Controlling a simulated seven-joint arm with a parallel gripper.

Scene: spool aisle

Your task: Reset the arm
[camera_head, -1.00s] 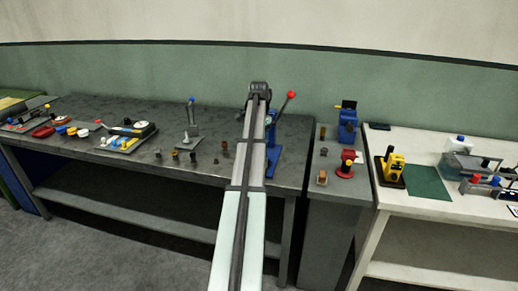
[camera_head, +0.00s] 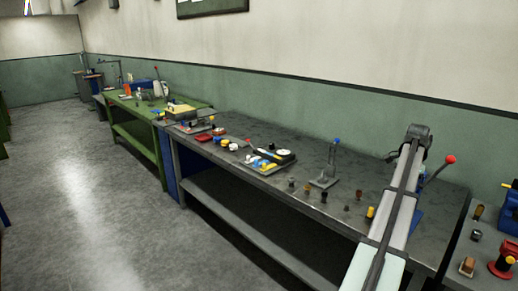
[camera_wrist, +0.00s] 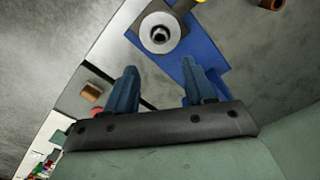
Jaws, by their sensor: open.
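My gripper (camera_wrist: 160,92) shows in the wrist view with its two blue fingers apart and nothing between them. It is over a blue base with a round grey and white part (camera_wrist: 160,32) just beyond the fingertips. In the head view my arm reaches out over the right end of the dark workbench (camera_head: 225,158). The arm hides part of a blue press with a red-knobbed lever (camera_head: 449,159). The gripper's fingers cannot be made out in the head view.
A grey stand with a blue top (camera_head: 328,170) and several small cylinders stand left of the arm. A tray with tools (camera_head: 268,162) lies farther left. A red device (camera_head: 503,262) is on the bench at the right edge. The floor (camera_head: 90,210) at left is clear.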

